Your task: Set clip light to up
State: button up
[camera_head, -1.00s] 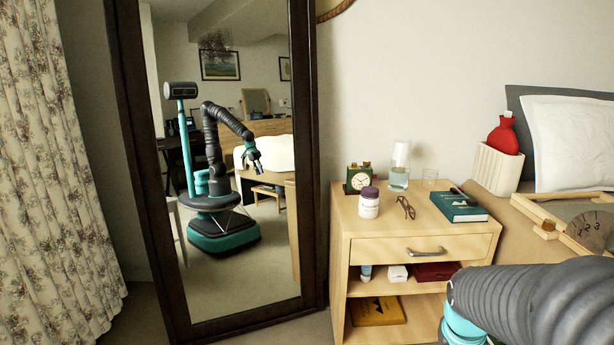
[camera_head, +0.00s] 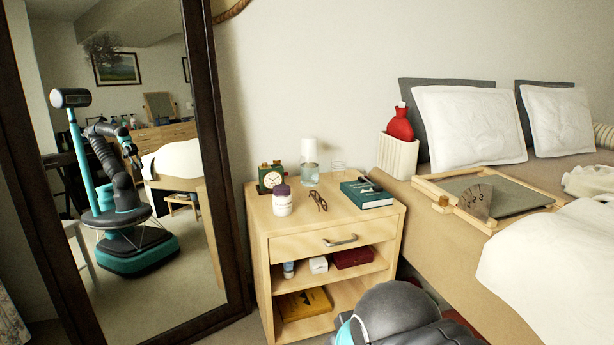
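I cannot make out a clip light for certain. A small dark item lies on the teal book (camera_head: 368,196) at the right of the nightstand top; it is too small to tell whether it is the clip light or how it is set. My gripper (camera_head: 130,150) shows only as a small reflection in the mirror, raised and away from the nightstand. Its fingers are too small there to tell open from shut. My dark arm covers the bottom centre, in front of the nightstand's lower right corner.
The nightstand (camera_head: 300,248) holds a clock (camera_head: 269,178), a jar (camera_head: 282,204), glasses (camera_head: 319,201) and a bottle (camera_head: 309,174). The mirror (camera_head: 220,190) stands left. A bed (camera_head: 430,235) with a wooden frame tray (camera_head: 440,187) is at right. A white holder (camera_head: 398,157) stands behind.

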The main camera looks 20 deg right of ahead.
aim_at(377, 189)
jog(key=z, duration=0.15)
jog(key=k, duration=0.45)
jog(key=z, duration=1.05)
jog(key=i, duration=1.1)
jog(key=u, duration=0.65)
